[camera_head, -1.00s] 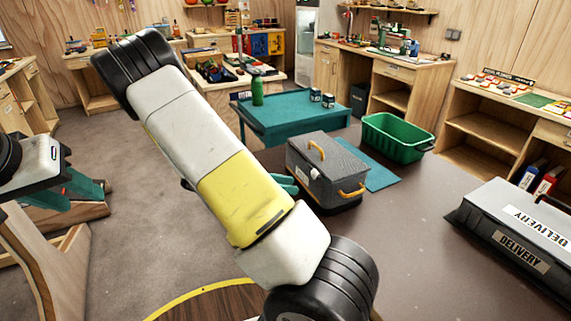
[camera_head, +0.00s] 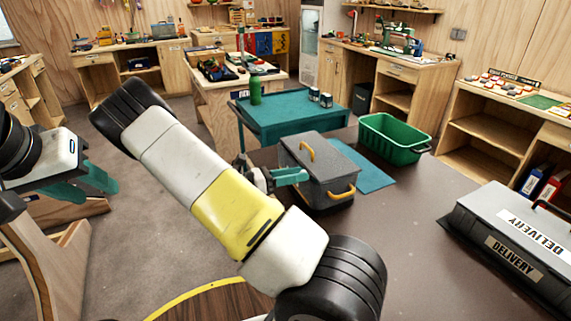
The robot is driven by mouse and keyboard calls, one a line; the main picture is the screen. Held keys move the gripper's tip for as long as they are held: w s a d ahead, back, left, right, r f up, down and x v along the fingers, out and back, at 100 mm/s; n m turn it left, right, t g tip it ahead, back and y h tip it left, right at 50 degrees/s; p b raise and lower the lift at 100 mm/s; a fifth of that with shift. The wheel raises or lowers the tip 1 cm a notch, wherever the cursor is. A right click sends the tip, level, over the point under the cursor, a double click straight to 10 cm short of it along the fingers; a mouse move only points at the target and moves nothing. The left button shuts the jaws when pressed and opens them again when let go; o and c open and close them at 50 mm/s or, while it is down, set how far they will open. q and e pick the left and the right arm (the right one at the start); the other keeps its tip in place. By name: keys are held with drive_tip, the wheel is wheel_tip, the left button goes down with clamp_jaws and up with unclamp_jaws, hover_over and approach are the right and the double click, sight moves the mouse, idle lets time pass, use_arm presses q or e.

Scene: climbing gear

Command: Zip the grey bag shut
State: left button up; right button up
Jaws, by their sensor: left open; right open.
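The grey bag (camera_head: 326,163) stands on the dark table, with yellow handles on its lid and its near right end. Its lid lies flat over the body. I cannot tell how far the zip is closed, and I do not make out a zip pull. My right gripper (camera_head: 290,176) is open at the bag's left front side, its teal fingers pointing right; whether they touch the bag is unclear. My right arm hides the gripper's surroundings in part. My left gripper (camera_head: 85,186) is open and empty at the far left, well away from the bag.
A teal mat (camera_head: 366,178) lies beside the bag, with a green bin (camera_head: 392,140) behind it. A grey delivery case (camera_head: 515,240) is at the right. The brown tabletop (camera_head: 410,240) is clear in front.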

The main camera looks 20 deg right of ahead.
clamp_jaws()
idle(1.4)
